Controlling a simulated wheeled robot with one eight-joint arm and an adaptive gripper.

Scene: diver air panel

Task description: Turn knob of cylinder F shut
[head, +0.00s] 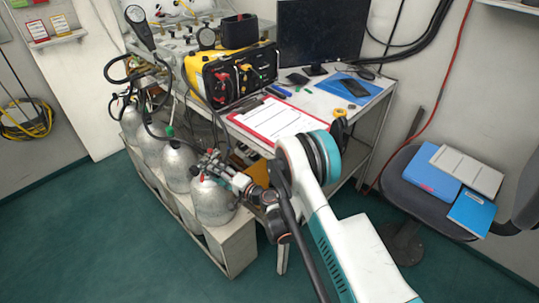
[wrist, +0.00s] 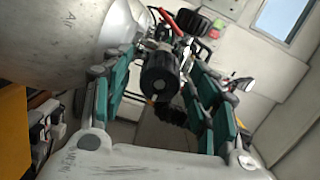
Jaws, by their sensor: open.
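My gripper (wrist: 163,92) is open, with one teal-padded finger on each side of the knob. I cannot tell whether either pad touches it. In the head view, my gripper (head: 232,178) is at the top of the nearest silver cylinder (head: 213,203) and partly hides its valve. No letter F is readable, so I cannot confirm which cylinder this is.
Several more cylinders (head: 176,166) stand in a row in a grey rack (head: 241,246), with hoses above them. A yellow panel box (head: 232,75) and a red clipboard (head: 279,120) are on the desk behind. A chair (head: 425,200) stands at right. Green floor is open at left.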

